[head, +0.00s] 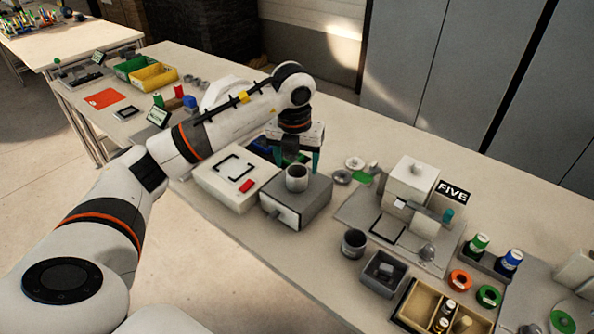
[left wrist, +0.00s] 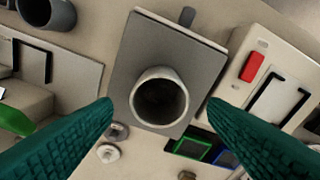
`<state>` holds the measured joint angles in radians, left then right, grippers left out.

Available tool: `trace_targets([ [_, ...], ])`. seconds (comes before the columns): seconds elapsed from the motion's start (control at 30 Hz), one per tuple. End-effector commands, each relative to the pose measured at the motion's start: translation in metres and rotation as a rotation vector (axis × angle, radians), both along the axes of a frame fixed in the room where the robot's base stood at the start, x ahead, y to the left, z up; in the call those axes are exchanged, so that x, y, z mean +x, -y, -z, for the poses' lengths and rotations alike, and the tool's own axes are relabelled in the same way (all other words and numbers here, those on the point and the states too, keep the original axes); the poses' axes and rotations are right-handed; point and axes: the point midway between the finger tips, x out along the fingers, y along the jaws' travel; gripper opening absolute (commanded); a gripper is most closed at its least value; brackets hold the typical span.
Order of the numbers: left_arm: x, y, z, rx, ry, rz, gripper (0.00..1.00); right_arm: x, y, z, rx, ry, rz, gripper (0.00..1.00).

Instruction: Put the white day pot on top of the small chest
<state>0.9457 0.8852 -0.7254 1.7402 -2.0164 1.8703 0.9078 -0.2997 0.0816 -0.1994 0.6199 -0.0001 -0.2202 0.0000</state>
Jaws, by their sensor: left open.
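The white day pot (head: 297,179) stands upright on top of the small grey chest (head: 315,203), towards the chest's back edge. In the left wrist view the pot's round rim (left wrist: 160,74) shows from above over the grey chest top (left wrist: 150,45), and its inside is dark. My left gripper (head: 300,162) is open just above and behind the pot. Its two teal fingers (left wrist: 160,106) are spread wide to either side of the pot, with visible gaps, and hold nothing. The chest's drawer front with its knob faces the near side. My right gripper is not in view.
A white box with a red block (head: 246,186) stands close left of the chest.

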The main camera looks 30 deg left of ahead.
Motion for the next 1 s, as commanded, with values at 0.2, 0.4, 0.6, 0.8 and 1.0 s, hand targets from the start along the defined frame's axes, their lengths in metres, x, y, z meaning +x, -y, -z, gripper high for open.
trace_targets([
  [0.2, -0.005, 0.002, -0.048, 0.001, 0.005, 0.001, 0.68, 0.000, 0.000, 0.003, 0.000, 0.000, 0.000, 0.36],
  [0.4, -0.008, 0.003, -0.074, 0.001, 0.002, 0.000, 0.68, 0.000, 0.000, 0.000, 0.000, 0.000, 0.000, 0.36],
  [0.6, -0.009, 0.003, -0.079, 0.001, 0.000, 0.000, 0.68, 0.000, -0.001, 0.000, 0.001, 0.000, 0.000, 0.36],
  [0.8, -0.009, 0.003, -0.079, 0.001, 0.000, 0.000, 0.68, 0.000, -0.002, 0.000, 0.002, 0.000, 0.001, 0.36],
  [1.0, -0.009, 0.003, -0.079, 0.001, 0.000, 0.000, 0.68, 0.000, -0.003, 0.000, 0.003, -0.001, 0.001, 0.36],
])
